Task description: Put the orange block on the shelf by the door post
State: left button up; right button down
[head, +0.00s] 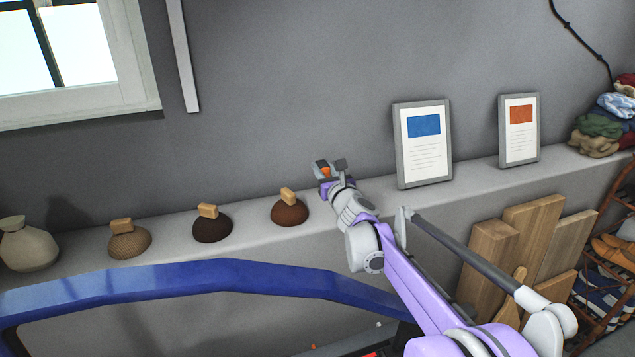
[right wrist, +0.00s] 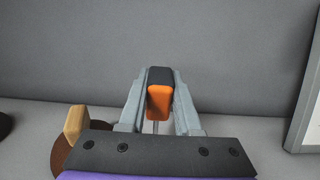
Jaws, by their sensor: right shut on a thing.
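The orange block (head: 324,171), with a dark top, is between the fingers of my right gripper (head: 330,168). The right wrist view shows the orange block (right wrist: 159,103) clasped between the two grey fingers of this gripper (right wrist: 159,88). A thin rod shows below the block there. The grey shelf (head: 470,172) runs along the wall, and the gripper is over its back part, near the wall. Whether the block touches the shelf cannot be told. My left gripper is not in view.
Several dark and brown domes with wooden tops, such as the nearest one (head: 290,211), stand left of the gripper. Two framed sheets (head: 424,160) (head: 519,145) lean at right. The blue car door frame (head: 200,276) crosses the foreground. Shelf between gripper and first frame looks clear.

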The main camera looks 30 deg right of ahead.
jog(key=shift+f, duration=1.7)
jog(key=shift+w+f, duration=0.1)
jog(key=c, duration=0.6)
grip_release()
